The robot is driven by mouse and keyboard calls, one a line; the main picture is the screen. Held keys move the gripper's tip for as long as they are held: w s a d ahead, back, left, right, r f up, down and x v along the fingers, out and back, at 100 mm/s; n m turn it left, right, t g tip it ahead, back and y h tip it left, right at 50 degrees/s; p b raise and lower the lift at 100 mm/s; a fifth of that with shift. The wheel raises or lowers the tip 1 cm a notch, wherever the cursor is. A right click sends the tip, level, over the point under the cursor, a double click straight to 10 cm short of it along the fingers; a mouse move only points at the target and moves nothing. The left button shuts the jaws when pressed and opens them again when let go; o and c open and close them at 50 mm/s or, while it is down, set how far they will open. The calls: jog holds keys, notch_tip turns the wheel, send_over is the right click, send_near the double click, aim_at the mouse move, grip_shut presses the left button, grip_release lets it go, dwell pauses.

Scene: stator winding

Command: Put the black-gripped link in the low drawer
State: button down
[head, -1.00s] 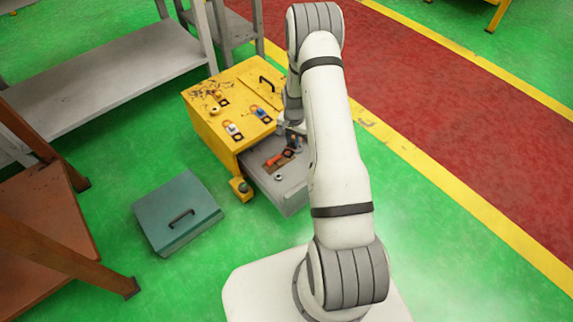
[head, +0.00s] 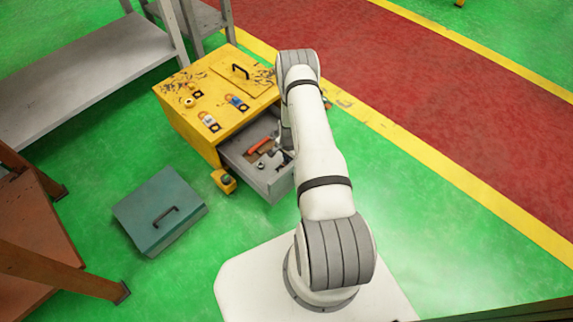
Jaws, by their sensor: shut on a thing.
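The low drawer (head: 268,186) is a grey drawer pulled out from the front of the yellow cabinet (head: 196,133). My gripper (head: 284,147) is at the right part of the open drawer, largely hidden behind my white arm. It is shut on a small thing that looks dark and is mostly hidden. I cannot make out a black grip on it, or whether it touches the drawer floor. An orange-red tool (head: 259,145) and a small metal ring-like part (head: 261,165) lie in the drawer.
Several small parts, including a blue one (head: 236,102) and a white-and-orange one (head: 208,120), stand on the cabinet top. A yellow item (head: 224,181) sits by its front corner. A teal box (head: 160,213) lies on the green floor, with brown furniture (head: 30,215) to the left.

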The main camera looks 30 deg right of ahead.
jog(key=shift+f+b, duration=0.4)
jog(key=shift+f, duration=1.1)
jog(key=shift+f, duration=0.1)
jog(key=shift+f, duration=0.15)
jog(key=c, duration=1.3)
grip_release()
